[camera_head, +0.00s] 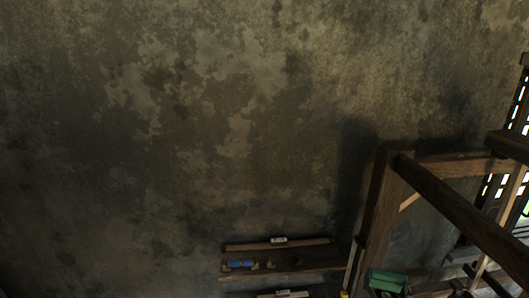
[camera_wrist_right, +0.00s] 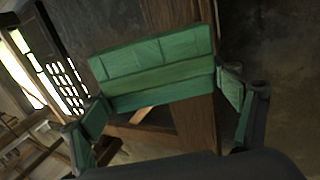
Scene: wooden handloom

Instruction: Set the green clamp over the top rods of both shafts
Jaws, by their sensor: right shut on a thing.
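The green clamp (camera_head: 388,280) is at the bottom of the head view, beside the loom's wooden post. In the right wrist view the clamp (camera_wrist_right: 155,65) is a ribbed green block, lying slightly tilted across the fingers. My right gripper (camera_wrist_right: 163,92) is shut on it, one finger at each end. In the head view this gripper is mostly cut off by the lower edge. The clamp is in front of the post in the wrist view. I cannot make out the shafts' top rods clearly in either view. My left gripper is not in view.
The loom's dark wooden post (camera_head: 378,215) and long slanting beam (camera_head: 465,215) stand at the right. A wall shelf (camera_head: 310,259) with a blue roll (camera_head: 241,264) and small wooden pieces is left of the post. The mottled wall (camera_head: 180,120) above is bare.

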